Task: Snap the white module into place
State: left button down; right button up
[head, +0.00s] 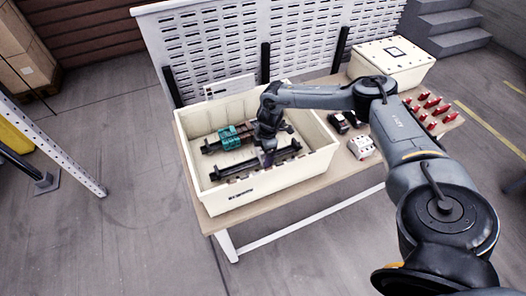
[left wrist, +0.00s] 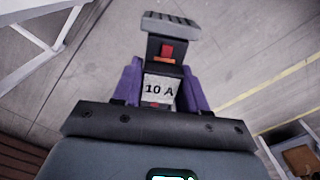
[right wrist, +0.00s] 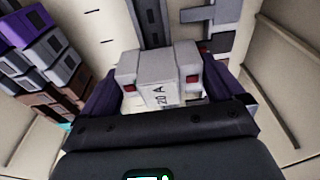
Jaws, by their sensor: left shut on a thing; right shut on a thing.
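My right gripper (right wrist: 160,95) is shut on a white module (right wrist: 160,78) marked 20 A, with purple fingers on both sides. In the head view the right gripper (head: 266,152) is low inside the cream box, over the front dark rail (head: 285,153). The gripper mostly hides the module there. In the right wrist view the rail (right wrist: 151,22) runs up behind the module; I cannot tell whether it is seated. My left gripper (left wrist: 160,90) is shut on a dark module (left wrist: 165,55) with a 10 A label, above the floor; it is outside the head view.
The cream box (head: 285,176) stands on a table (head: 350,166). Teal modules (head: 231,138) sit on its rear rail. A white device (head: 361,147), black parts (head: 339,122) and several red parts (head: 430,103) lie to the right. A lidded box (head: 392,60) stands behind.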

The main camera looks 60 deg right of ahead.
jog(key=shift+r, duration=0.1)
jog(key=o, duration=0.8)
pick_arm(q)
jog(key=shift+r+p, duration=0.65)
jog(key=shift+r, duration=0.05)
pick_arm(e)
jog(key=r, duration=0.4)
jog(key=d+r, duration=0.1)
jog(key=r, duration=0.3)
jog(key=s+r, duration=0.1)
jog(key=r, duration=0.2)
jog(key=shift+s+d+r, duration=0.1)
jog(key=shift+d+r, duration=0.1)
jog(key=shift+r, duration=0.2)
pick_arm(q)
notch_tip(320, 180, up, 12)
jog(key=p, duration=1.2)
jog(key=shift+r, duration=0.25)
pick_arm(e)
notch_tip(320, 180, up, 12)
